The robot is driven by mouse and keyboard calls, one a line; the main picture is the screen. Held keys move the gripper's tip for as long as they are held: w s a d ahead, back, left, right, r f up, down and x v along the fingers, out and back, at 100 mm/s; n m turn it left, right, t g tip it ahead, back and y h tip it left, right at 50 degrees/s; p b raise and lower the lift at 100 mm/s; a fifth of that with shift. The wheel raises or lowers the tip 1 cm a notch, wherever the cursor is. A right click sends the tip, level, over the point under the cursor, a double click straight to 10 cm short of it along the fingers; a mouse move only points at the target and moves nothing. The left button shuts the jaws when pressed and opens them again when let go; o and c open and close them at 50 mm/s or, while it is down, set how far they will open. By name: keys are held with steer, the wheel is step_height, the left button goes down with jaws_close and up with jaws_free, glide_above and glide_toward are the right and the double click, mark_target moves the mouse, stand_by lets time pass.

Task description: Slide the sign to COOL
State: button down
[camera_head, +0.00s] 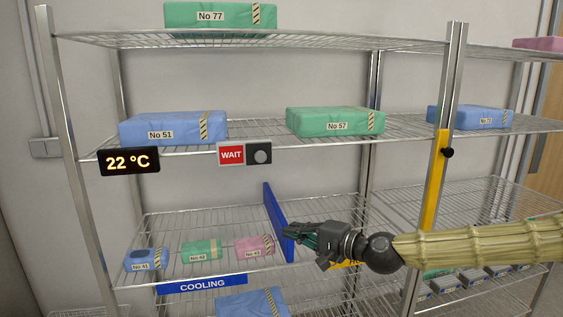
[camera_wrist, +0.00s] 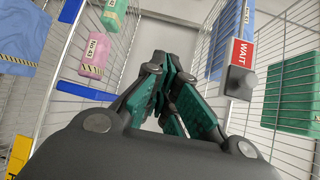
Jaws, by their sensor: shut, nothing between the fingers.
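The sign (camera_head: 231,155) is a small plate on the front edge of the middle shelf. Its left part is red and reads WAIT, and its right part is a dark panel with a round grey knob (camera_head: 261,156). In the wrist view the red WAIT part (camera_wrist: 242,53) and the grey knob block (camera_wrist: 239,83) are at the upper right. My gripper (camera_head: 287,231) is shut and empty, below and a little right of the sign and apart from it. Its tips are close to an upright blue panel (camera_head: 271,207); I cannot tell whether they touch. It fills the middle of the wrist view (camera_wrist: 172,65).
A display (camera_head: 129,162) reading 22 °C hangs left of the sign. A yellow post strip (camera_head: 434,185) stands right. Space directly before the sign is clear.

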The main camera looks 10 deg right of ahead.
steer(key=d+r+t, duration=0.1)
steer(key=d+r, duration=0.3)
steer(key=r, duration=0.3)
steer(key=d+r+m+t+p, duration=0.1)
steer(key=d+r+t, duration=0.1)
steer(key=d+r, duration=0.2)
step_height(320, 180, up, 3)
steer(key=shift+r, duration=0.2)
steer(key=p, duration=0.6)
glide_toward(252, 163)
steer(key=w+d+r, duration=0.2)
steer(key=w+d, duration=0.1)
steer(key=w, duration=0.1)
steer(key=shift+w+a+r, duration=0.15)
steer(key=shift+a+r, duration=0.05)
steer(key=shift+a, duration=0.45)
steer(key=shift+a+b, duration=1.65)
steer(key=shift+a, duration=2.35)
steer(key=shift+d, duration=0.15)
